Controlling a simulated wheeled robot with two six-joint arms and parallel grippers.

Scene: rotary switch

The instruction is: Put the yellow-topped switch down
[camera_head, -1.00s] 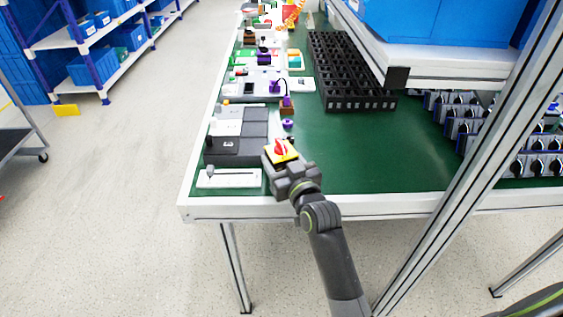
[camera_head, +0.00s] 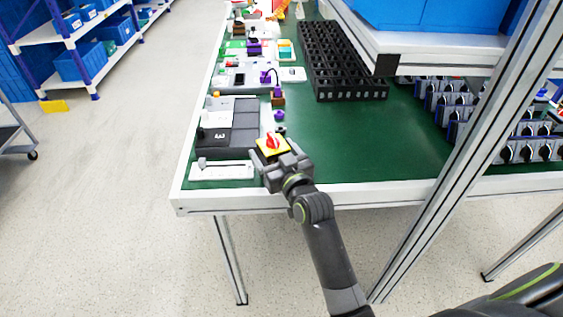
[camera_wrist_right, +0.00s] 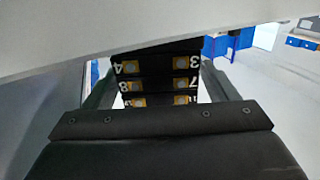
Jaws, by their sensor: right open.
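The yellow-topped switch (camera_head: 272,147), with a red knob, is at the near left part of the green table, just right of a dark grey plate marked with a number. My right gripper (camera_head: 281,162) is at the switch, on its near side, and hides its lower part. In the right wrist view the black switch body (camera_wrist_right: 158,82), with numbered terminals, lies between the spread fingers, which are open around it. Whether its underside touches a surface is hidden. My left gripper is not in view.
A white strip with a small grey knob (camera_head: 222,171) lies left of the gripper. The grey plate (camera_head: 226,137) lies beyond it. A black slotted tray (camera_head: 345,93) stands farther back. Green table (camera_head: 370,150) is clear to the right. A metal post (camera_head: 450,165) rises at right.

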